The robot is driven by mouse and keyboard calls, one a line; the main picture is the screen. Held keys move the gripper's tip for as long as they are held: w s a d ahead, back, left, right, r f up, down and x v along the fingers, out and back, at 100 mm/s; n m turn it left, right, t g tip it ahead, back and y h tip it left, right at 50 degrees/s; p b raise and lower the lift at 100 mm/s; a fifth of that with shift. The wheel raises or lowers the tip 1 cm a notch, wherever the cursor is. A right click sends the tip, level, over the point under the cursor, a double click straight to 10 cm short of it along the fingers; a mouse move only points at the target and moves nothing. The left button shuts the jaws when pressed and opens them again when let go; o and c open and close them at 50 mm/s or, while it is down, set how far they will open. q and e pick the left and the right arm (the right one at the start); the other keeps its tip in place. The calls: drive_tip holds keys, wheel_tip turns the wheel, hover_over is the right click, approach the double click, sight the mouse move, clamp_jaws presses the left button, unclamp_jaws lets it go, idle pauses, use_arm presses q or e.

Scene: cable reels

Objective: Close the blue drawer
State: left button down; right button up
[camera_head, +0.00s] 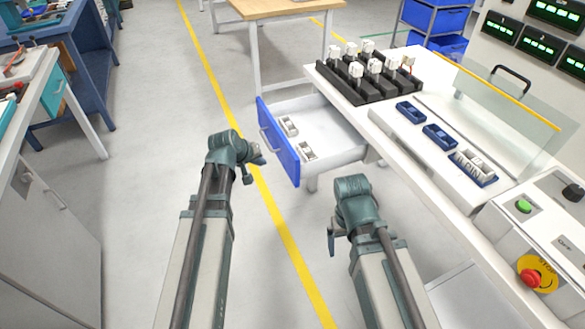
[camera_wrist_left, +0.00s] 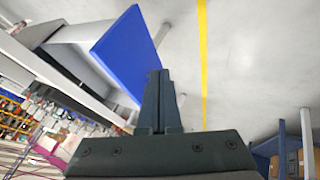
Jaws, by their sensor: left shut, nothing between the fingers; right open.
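The blue drawer (camera_head: 279,141) stands pulled out from the white workbench, its blue front facing left and its white inside showing two small grey-white parts. My left gripper (camera_head: 258,158) is just left of the blue front in the head view; whether it touches the front cannot be told. In the left wrist view the blue front (camera_wrist_left: 127,50) is ahead of the left gripper (camera_wrist_left: 158,75), whose fingers are shut and empty. My right gripper (camera_head: 332,243) hangs low beside the bench, below the drawer; its fingers are mostly hidden by its wrist.
The white workbench (camera_head: 440,185) carries a black rack (camera_head: 365,80) of white parts, blue trays (camera_head: 439,136), a clear guard and a control box with a red stop button (camera_head: 530,278). The floor left of the drawer, with its yellow line (camera_head: 215,75), is free.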

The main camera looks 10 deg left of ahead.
use_arm(q)
drive_tip(key=shift+w, duration=0.1)
drive_tip(key=shift+w+d+f+b, duration=0.85)
drive_tip(key=shift+w+f+b, duration=0.45)
drive_tip(key=shift+w+d+f+b, duration=0.85)
drive_tip(key=shift+w+f+b, duration=0.45)
drive_tip(key=shift+f, duration=0.05)
drive_tip(key=shift+w+d+f+b, duration=0.85)
drive_tip(key=shift+w+f+b, duration=0.45)
drive_tip(key=w+d, duration=0.5)
drive_tip(key=d, duration=0.2)
drive_tip(key=w+d, duration=0.5)
drive_tip(key=d, duration=0.3)
drive_tip(key=w+d, duration=0.5)
drive_tip(key=d, duration=0.3)
drive_tip(key=shift+w, duration=0.3)
drive_tip(key=shift+w+d, duration=0.15)
drive_tip(key=shift+d, duration=0.15)
drive_tip(key=shift+w+d, duration=0.1)
